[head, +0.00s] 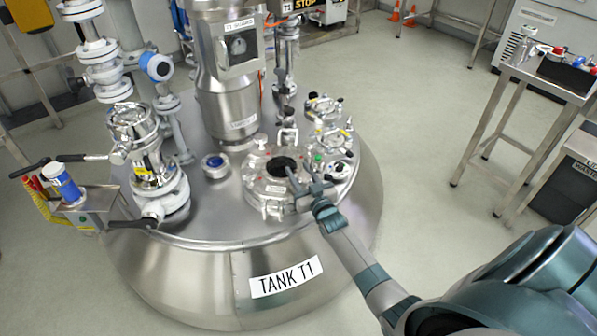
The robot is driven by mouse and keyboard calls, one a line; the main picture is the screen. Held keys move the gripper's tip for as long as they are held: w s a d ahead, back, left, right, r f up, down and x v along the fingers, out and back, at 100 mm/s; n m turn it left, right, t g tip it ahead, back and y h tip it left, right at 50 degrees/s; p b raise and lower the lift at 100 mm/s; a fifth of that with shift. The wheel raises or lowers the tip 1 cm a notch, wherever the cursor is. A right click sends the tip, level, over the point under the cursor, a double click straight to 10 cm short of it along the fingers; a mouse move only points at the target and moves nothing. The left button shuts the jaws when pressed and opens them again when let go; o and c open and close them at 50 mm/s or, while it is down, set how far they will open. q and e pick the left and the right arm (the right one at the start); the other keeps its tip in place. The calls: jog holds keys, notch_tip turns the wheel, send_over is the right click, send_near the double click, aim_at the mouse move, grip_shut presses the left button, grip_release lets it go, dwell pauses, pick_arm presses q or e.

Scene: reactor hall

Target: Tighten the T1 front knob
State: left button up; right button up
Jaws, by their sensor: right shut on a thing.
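Tank T1 (205,285) is a large shiny steel vessel with a "TANK T1" label on its front. On its top is a round steel hatch (256,186) with a dark round centre (281,165) and small clamps and fittings round its rim. My right gripper (298,184) reaches in from the lower right, over the right side of the hatch. It is shut on a small part there, which I take as the T1 front knob; the jaws and my wrist mostly hide it. My left gripper is not in view.
A steel column (222,90) rises behind the hatch. Valves and pipes (150,165) crowd the left side, and small fittings (330,140) stand right of the hatch. A blue-capped port (214,163) is left of it. A steel table (530,75) stands at right; the floor between is clear.

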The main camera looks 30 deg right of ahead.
jog(key=shift+d+h, duration=0.1)
jog(key=shift+h, duration=0.2)
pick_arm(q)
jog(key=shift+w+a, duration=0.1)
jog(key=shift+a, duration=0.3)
pick_arm(e)
jog(key=o, duration=1)
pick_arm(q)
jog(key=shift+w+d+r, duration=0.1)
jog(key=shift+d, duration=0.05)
pick_arm(e)
jog(key=shift+o, duration=0.2)
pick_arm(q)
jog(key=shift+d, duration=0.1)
pick_arm(e)
jog(key=shift+s, duration=0.15)
jog(key=shift+s, duration=0.6)
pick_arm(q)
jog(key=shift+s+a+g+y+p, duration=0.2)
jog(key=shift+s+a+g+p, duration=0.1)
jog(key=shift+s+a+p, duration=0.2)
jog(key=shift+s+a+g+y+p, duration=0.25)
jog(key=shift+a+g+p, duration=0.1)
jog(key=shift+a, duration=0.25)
pick_arm(e)
jog(key=s+a, duration=0.3)
jog(key=s, duration=1.2)
jog(key=shift+s, duration=0.35)
